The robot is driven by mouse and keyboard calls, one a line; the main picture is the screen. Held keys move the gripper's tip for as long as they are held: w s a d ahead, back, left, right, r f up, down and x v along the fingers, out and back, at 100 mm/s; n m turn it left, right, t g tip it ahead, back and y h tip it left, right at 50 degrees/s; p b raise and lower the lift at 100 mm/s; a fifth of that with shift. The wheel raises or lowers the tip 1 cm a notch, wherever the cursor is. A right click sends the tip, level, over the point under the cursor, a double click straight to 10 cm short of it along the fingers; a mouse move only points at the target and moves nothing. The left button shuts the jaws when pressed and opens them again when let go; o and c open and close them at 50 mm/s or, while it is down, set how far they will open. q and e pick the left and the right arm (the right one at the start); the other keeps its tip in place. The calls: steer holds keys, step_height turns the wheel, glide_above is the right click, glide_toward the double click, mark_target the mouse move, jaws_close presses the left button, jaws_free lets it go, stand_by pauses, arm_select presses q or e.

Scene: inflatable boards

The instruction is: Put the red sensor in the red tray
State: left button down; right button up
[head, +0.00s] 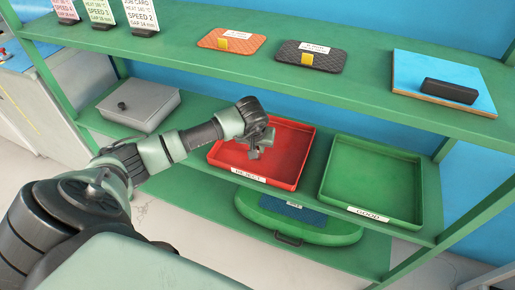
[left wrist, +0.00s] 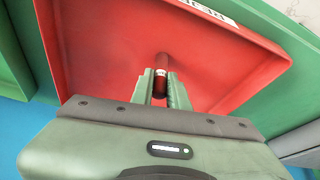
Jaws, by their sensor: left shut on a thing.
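The red tray (head: 285,163), with a white label on its front wall, stands on the middle green shelf. My left gripper (head: 256,150) is over the left part of this tray. In the left wrist view my left gripper (left wrist: 160,90) is shut on the red sensor (left wrist: 161,68), a small dark red cylinder with a silvery band. The red tray's floor (left wrist: 100,60) is behind the sensor in that view. I cannot tell whether the sensor touches the floor. In the head view the sensor is too hidden to make out. My right gripper is not in view.
A green tray (head: 372,178) stands just right of the red tray. A grey box (head: 138,104) is to the left on the same shelf. The upper shelf (head: 215,66) holds orange and black pads and a blue board with a black block. A green case (head: 300,220) lies below.

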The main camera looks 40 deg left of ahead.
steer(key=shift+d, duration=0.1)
arm_select(q)
steer(key=c, duration=1.4)
jaws_free()
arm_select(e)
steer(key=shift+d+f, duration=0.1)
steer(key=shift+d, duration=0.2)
